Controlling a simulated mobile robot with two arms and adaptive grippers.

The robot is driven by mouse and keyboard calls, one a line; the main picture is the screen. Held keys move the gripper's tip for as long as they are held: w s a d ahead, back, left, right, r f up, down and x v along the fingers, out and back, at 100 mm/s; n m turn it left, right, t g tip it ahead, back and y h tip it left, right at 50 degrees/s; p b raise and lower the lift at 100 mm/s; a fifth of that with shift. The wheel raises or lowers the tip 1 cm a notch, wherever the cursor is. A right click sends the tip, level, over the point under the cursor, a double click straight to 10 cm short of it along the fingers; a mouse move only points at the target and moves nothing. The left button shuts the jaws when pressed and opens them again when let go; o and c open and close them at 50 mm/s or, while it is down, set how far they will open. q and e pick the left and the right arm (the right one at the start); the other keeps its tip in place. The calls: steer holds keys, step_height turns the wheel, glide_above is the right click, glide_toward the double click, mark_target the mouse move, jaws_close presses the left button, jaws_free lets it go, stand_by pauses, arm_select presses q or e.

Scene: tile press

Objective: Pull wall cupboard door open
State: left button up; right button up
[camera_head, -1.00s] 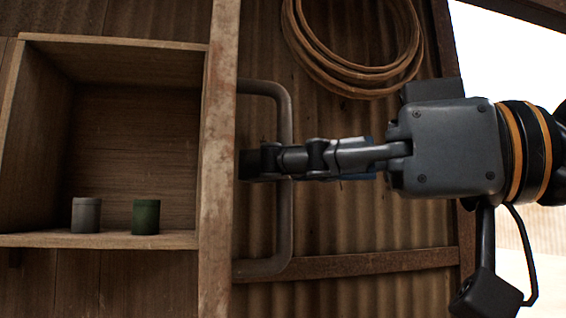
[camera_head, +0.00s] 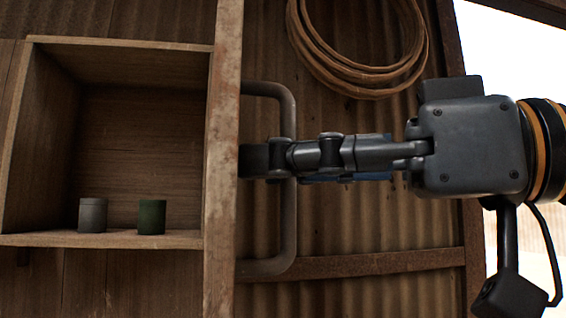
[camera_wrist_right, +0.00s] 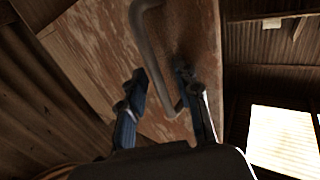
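The cupboard door (camera_head: 223,200) stands swung open and shows nearly edge-on in the head view. Its grey bar handle (camera_head: 287,230) is on the door's right face. In the right wrist view the door face (camera_wrist_right: 90,40) is worn, pale wood, and the handle (camera_wrist_right: 147,35) crosses it. My right gripper (camera_head: 262,160) reaches the handle from the right, its fingertips close to the door. In the wrist view the fingers of my right gripper (camera_wrist_right: 162,78) stand apart on either side of the bar, with gaps showing. My left gripper is out of view.
The open cupboard (camera_head: 120,42) holds a grey cup (camera_head: 92,215) and a green cup (camera_head: 151,217) on its bottom board. A coiled hose (camera_head: 365,80) hangs on the corrugated wall (camera_head: 380,220). A bright opening is at the far right.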

steer(key=v, duration=1.1)
steer(key=shift+s+d, duration=0.25)
steer(key=shift+a, duration=0.1)
